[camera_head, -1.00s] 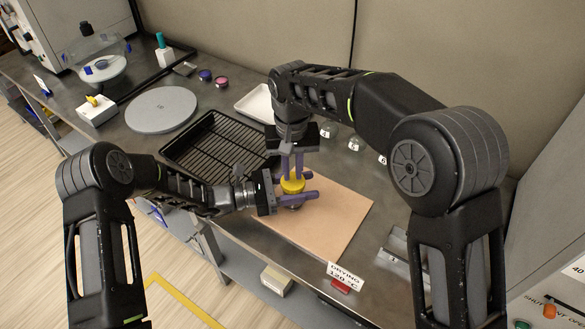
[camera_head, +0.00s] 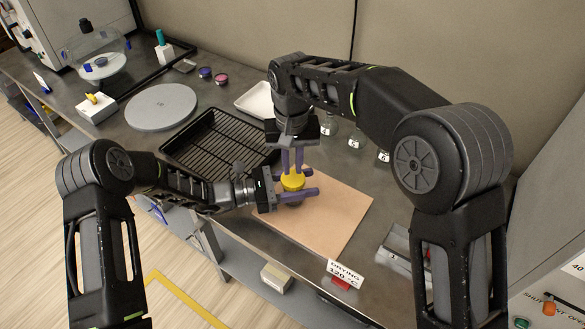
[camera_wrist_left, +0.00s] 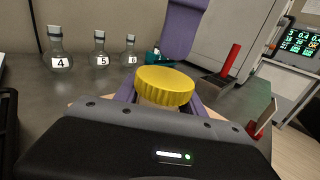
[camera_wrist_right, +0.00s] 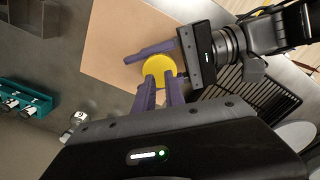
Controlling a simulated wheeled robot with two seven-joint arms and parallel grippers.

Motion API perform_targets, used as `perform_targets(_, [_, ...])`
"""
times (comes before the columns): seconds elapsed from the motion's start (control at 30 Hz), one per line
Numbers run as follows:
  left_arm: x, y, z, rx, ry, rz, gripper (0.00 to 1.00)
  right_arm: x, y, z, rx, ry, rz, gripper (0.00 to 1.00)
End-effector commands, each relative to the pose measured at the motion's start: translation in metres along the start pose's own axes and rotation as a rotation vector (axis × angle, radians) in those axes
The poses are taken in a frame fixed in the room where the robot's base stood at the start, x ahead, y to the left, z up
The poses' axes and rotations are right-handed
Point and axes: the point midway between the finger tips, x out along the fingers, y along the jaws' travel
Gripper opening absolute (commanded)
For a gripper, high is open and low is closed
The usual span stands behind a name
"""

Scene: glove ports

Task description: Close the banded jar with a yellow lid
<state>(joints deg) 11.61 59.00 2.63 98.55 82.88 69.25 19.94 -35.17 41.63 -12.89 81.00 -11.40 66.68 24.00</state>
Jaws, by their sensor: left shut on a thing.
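The yellow lid (camera_head: 293,182) sits level on top of the jar, over the tan mat (camera_head: 335,212). It also shows in the left wrist view (camera_wrist_left: 165,85) and in the right wrist view (camera_wrist_right: 158,70). My left gripper (camera_head: 296,196) is shut on the jar from the side, just below the lid. The fingers and lid hide most of the jar, so its bands cannot be made out.
A black rack tray (camera_head: 205,150) lies left of the mat, with a white tray (camera_head: 257,103) behind. Numbered flasks (camera_head: 355,140) stand at the back right. A drying sign (camera_head: 345,272) is at the front edge. The mat's right side is clear.

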Motion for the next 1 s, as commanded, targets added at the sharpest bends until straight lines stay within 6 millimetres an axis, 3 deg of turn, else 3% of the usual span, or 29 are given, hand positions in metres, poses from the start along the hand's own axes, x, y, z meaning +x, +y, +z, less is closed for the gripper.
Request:
perform_targets(0.13, [0.0, 0.0, 0.0, 0.0, 0.0, 0.0, 0.0, -0.015, 0.0, 0.0, 0.0, 0.0, 0.0, 0.15])
perform_targets(0.37, [0.0, 0.0, 0.0, 0.0, 0.001, 0.001, 0.0, -0.017, 0.0, 0.0, 0.0, -0.001, 0.0, 0.15])
perform_targets(0.4, [0.0, 0.0, 0.0, 0.0, 0.001, 0.001, 0.48, -0.017, 0.0, 0.0, 0.0, -0.001, 0.0, 0.15])
perform_targets(0.7, [0.0, 0.0, 0.0, 0.0, 0.001, 0.001, 0.72, -0.017, 0.0, 0.0, 0.0, -0.001, 0.0, 0.15])
perform_targets(1.0, [-0.002, 0.0, -0.001, 0.0, 0.001, 0.001, 0.72, -0.016, 0.0, 0.0, 0.0, -0.001, 0.0, 0.15])
